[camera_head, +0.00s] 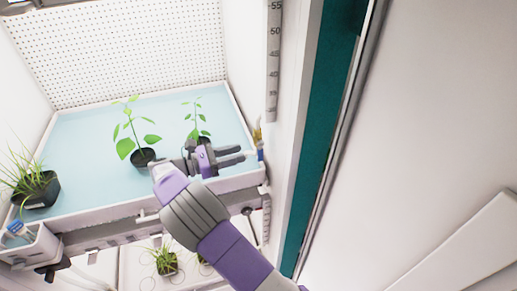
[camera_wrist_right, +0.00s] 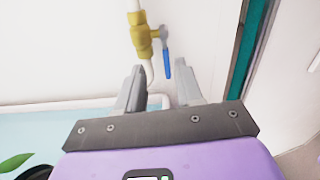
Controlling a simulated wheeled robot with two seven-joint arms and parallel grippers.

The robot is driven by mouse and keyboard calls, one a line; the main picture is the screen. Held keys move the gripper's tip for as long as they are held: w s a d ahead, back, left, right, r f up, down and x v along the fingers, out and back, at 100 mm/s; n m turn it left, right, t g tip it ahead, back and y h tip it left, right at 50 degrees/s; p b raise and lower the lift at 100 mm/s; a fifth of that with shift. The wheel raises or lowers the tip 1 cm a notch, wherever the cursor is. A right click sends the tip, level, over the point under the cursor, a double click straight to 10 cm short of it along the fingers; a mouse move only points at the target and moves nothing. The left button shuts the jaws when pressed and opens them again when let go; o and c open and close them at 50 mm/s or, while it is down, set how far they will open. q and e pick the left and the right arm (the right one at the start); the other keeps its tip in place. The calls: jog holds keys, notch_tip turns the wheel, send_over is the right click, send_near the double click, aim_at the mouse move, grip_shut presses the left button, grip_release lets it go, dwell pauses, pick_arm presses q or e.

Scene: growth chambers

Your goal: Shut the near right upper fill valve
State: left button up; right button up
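The fill valve has a brass body (camera_wrist_right: 145,36) on a white pipe against the white side wall. Its blue lever (camera_wrist_right: 167,66) hangs down, roughly parallel to the pipe. In the head view the brass valve (camera_head: 257,134) is small, at the tray's right edge, partly behind my gripper. My right gripper (camera_head: 243,154) points right toward it over the tray's right rim. In the wrist view its two fingers (camera_wrist_right: 161,88) are apart and empty, with the lever beyond the gap between them. No contact with the lever is visible. My left gripper is not in view.
A pale blue tray (camera_head: 85,123) holds potted plants, one (camera_head: 143,157) just left of my right gripper. A grass pot (camera_head: 35,190) sits at left. Another blue-handled fitting (camera_head: 16,228) is at lower left. A white post and teal strip (camera_head: 327,110) stand right of the valve. A lower shelf holds plants (camera_head: 166,262).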

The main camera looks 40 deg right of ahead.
aim_at(261, 149)
jog(key=shift+m+g, duration=0.3)
jog(key=shift+m, duration=0.2)
jog(key=p+x, duration=0.2)
jog(key=x, duration=0.6)
jog(key=shift+s+d+f+p, duration=0.1)
jog(key=shift+s+p, duration=0.15)
jog(key=shift+p, duration=0.05)
grip_shut()
